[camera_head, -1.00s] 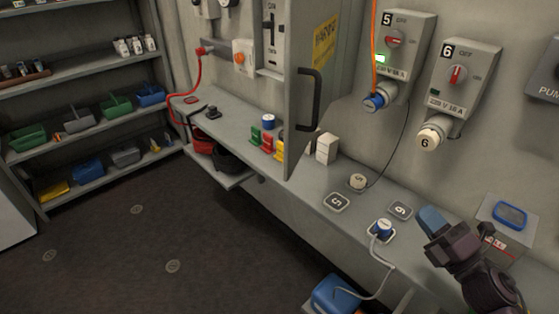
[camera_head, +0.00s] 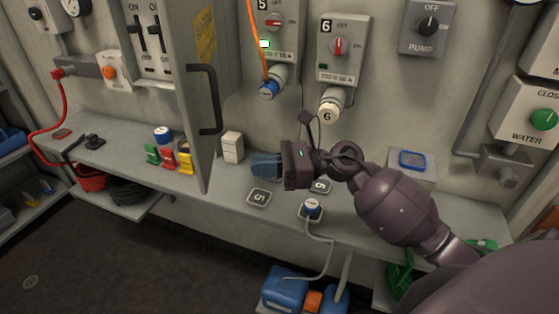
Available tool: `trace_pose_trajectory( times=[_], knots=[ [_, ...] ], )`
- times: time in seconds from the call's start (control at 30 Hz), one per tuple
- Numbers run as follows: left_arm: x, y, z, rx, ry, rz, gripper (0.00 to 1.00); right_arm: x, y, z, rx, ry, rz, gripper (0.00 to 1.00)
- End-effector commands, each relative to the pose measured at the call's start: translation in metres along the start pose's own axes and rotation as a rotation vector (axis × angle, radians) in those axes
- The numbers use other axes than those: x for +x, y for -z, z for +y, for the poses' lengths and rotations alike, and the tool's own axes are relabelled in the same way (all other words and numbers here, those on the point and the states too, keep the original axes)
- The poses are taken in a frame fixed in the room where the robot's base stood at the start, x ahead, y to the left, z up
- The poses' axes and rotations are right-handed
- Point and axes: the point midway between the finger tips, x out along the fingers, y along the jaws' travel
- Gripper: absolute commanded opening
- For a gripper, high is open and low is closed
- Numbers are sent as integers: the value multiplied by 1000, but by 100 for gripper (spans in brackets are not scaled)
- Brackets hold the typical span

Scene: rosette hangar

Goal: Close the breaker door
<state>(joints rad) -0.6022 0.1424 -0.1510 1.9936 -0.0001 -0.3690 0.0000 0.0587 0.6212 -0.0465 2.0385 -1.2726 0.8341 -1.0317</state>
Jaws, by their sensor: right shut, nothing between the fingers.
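The breaker door (camera_head: 189,88) is a grey panel with a yellow warning label, standing open and jutting out from the wall. Its dark handle (camera_head: 212,100) is on the face toward the right. Breaker switches (camera_head: 146,40) show in the cabinet to the left of the door. My right gripper (camera_head: 256,167) is shut and empty, with bluish fingers pointing left. It is to the right of the door's lower edge, apart from the door and handle, over the bench. My left gripper is not in view.
The grey bench (camera_head: 232,195) runs along the wall. A white box (camera_head: 232,147) stands between door and gripper. Socket box 5 (camera_head: 275,30) has an orange cable; socket box 6 (camera_head: 340,48) is beside it. A blue plug (camera_head: 312,208) stands on the bench.

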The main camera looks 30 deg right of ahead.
Motion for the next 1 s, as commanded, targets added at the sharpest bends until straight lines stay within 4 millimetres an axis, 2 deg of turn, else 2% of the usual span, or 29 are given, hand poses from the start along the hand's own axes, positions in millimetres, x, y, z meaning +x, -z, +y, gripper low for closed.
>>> trace_pose_trajectory(
  times=[0.2, 0.43, 0.63, 1.0],
  knots=[
    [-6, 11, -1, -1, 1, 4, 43, 39, -3, 1, -1, -2, -3, 0],
    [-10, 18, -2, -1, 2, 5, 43, 67, -2, 0, 2, 0, -3, 0],
    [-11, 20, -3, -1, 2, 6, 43, 76, 0, 0, 2, 0, -2, 0],
    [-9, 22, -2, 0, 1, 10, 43, 77, 0, 0, 1, 0, -1, 0]
  ],
)
